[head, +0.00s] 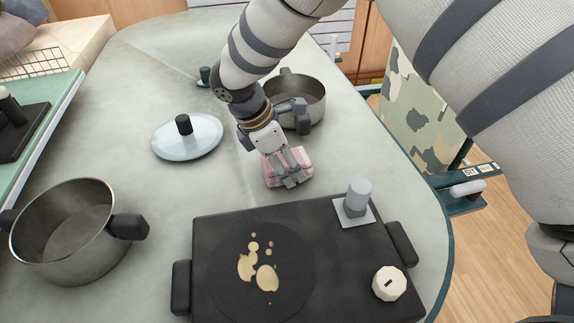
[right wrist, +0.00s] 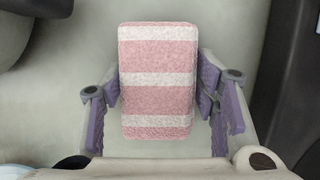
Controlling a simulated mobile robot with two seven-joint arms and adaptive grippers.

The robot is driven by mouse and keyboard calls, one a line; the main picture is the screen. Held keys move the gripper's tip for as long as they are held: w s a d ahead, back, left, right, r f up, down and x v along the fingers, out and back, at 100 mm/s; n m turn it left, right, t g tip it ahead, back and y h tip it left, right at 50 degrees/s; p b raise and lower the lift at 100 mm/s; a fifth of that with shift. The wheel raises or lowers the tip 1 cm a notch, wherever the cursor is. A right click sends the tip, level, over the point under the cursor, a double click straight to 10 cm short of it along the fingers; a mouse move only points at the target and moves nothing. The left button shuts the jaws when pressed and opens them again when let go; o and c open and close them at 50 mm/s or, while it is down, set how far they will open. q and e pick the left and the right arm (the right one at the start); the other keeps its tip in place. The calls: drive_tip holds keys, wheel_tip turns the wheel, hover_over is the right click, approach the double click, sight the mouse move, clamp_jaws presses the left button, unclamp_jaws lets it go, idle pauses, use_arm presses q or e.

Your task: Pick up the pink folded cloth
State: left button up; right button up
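The pink folded cloth (head: 303,160) lies on the grey-green counter, beyond the black hot plate. In the right wrist view the cloth (right wrist: 158,82) shows as a block with pink and white stripes. My right gripper (head: 287,174) is down at the cloth and partly hides it in the head view. In the right wrist view its purple-padded fingers are spread, one on each side of the cloth and close to its edges. I cannot tell whether they touch it. My left gripper is not in view.
A metal pot (head: 308,94) stands just behind my right gripper. A larger pot (head: 92,255) stands at front left. Counter left of the cloth is clear.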

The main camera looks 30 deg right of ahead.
drive_tip(key=shift+c, duration=0.8)
drive_tip(key=shift+r, duration=0.2)
wheel_tip(320, 180, up, 4)
drive_tip(key=shift+f, duration=0.15)
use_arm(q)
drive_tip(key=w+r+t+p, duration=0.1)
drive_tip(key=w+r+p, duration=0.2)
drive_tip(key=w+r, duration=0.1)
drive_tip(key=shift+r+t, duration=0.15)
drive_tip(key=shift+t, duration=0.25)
use_arm(e)
drive_tip(key=s+a+r, duration=0.7)
drive_tip(key=s+r, duration=0.2)
drive_tip(key=s, duration=0.3)
drive_tip(key=shift+s+r, duration=0.15)
drive_tip(key=shift+r, duration=0.05)
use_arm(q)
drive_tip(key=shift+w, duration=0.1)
